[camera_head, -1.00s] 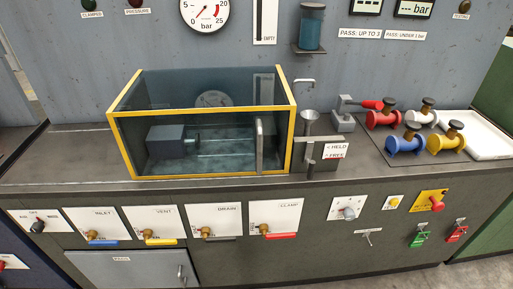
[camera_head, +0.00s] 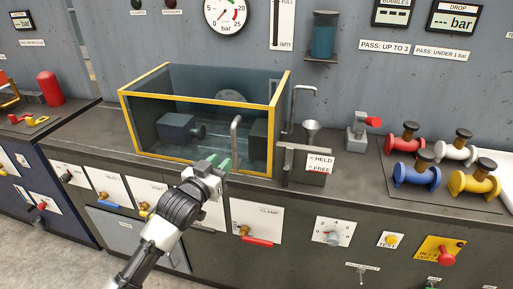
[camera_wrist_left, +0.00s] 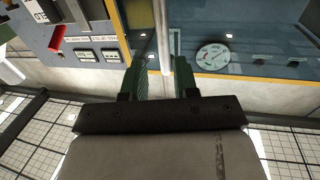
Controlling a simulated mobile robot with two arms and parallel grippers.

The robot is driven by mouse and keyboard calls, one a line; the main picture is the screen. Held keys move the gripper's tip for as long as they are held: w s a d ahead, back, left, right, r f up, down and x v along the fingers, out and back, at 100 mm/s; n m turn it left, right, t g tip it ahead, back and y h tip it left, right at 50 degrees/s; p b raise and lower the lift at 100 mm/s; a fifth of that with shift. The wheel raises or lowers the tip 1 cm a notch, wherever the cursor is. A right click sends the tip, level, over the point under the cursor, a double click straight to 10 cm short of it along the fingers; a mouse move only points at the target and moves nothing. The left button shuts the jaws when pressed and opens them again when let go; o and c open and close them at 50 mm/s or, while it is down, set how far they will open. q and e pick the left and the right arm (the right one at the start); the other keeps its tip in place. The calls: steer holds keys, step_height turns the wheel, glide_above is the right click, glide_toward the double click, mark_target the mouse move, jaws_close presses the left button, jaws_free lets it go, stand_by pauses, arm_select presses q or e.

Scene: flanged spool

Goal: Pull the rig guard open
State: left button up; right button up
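The rig guard (camera_head: 197,97) is a clear box with a yellow frame on the bench, in the head view. Its upright grey bar handle (camera_head: 235,143) is on the front panel, right of centre. The front panel appears closed. My left gripper (camera_head: 221,162) is in front of the guard, its green fingertips near the handle's lower part. In the left wrist view the fingers (camera_wrist_left: 163,75) are apart, with the light handle bar (camera_wrist_left: 162,30) showing between them. Whether they touch it I cannot tell. My right gripper is in neither view.
A funnel (camera_head: 311,130) and the held/free bracket (camera_head: 319,163) stand just right of the guard. Several coloured spools (camera_head: 416,175) lie on a mat farther right. Valve panels, including the red-handled clamp valve (camera_head: 257,241), are on the cabinet front below.

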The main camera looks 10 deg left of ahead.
mark_target(233, 149)
arm_select(q)
steer(key=x, duration=0.8)
steer(key=shift+w+a, duration=0.1)
steer(key=shift+w, duration=0.2)
steer(key=shift+x, duration=0.9)
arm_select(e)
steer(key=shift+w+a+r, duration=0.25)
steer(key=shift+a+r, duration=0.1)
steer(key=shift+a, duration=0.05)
arm_select(q)
steer(key=shift+f, duration=0.1)
steer(key=shift+c, duration=0.3)
jaws_close()
